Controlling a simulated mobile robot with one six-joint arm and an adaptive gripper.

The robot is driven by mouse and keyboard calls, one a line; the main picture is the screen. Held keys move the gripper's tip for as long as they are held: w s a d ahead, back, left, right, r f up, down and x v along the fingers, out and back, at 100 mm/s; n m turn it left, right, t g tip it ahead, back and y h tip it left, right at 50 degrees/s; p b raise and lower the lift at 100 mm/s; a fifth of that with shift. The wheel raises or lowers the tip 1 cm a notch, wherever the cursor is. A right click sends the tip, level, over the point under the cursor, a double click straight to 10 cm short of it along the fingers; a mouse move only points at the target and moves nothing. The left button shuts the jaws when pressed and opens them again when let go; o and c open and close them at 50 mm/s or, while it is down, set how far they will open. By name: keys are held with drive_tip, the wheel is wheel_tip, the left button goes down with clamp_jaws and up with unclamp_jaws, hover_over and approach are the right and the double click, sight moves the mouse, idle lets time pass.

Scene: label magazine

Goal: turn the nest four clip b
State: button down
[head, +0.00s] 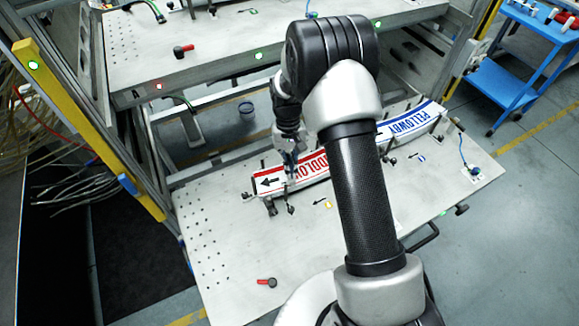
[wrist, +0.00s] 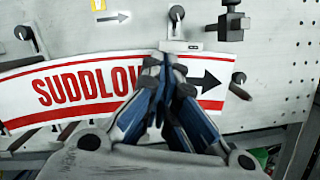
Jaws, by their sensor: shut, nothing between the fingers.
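My gripper (head: 290,168) hangs over the left end of a white label with red lettering and a black arrow (head: 268,182). In the wrist view my gripper (wrist: 166,68) is shut and empty, its blue-sided fingers in front of the red label (wrist: 55,90) and hiding part of its word. Dark clips sit around this label: one at the upper middle (wrist: 177,14), one at its arrow end (wrist: 233,22) and one beside that (wrist: 240,80). Another shows at the left (wrist: 24,34). I cannot tell which is nest four clip b, or whether my fingertips touch anything.
A blue-lettered label (head: 400,125) lies farther right on the grey perforated table (head: 225,260), partly behind my arm. A red-handled item (head: 266,282) lies near the front. A yellow post (head: 85,125) stands left. A blue cart (head: 505,75) stands back right.

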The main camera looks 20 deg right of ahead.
drive_tip(key=shift+s+d, duration=0.1)
drive_tip(key=shift+s+d+m+y+p, duration=0.15)
drive_tip(key=shift+s+d+m+p, duration=0.1)
drive_tip(key=shift+m, duration=0.5)
drive_tip(key=shift+s+d+m+y+p, duration=0.1)
drive_tip(key=shift+s+m+y+p, duration=0.1)
drive_tip(key=shift+m, duration=0.6)
drive_tip(key=shift+s+d+m+y+p, duration=0.15)
drive_tip(key=shift+d+m+p, duration=0.1)
drive_tip(key=shift+m, duration=0.5)
drive_tip(key=shift+s+d+m+t+y+p, duration=0.1)
drive_tip(key=shift+s+m+t+y+p, duration=0.3)
drive_tip(key=shift+m, duration=1.25)
drive_tip(key=shift+s+d+m+t+y+p, duration=0.1)
drive_tip(key=shift+s+m+t+p, duration=0.25)
drive_tip(key=shift+s+m, duration=0.85)
drive_tip(key=shift+s+m+t+y+p, duration=0.2)
drive_tip(key=shift+m+t+p, duration=0.2)
drive_tip(key=shift+m, duration=1.65)
drive_tip(key=shift+s+a+m, duration=0.15)
drive_tip(key=shift+s+m, duration=0.15)
drive_tip(key=shift+m, duration=0.5)
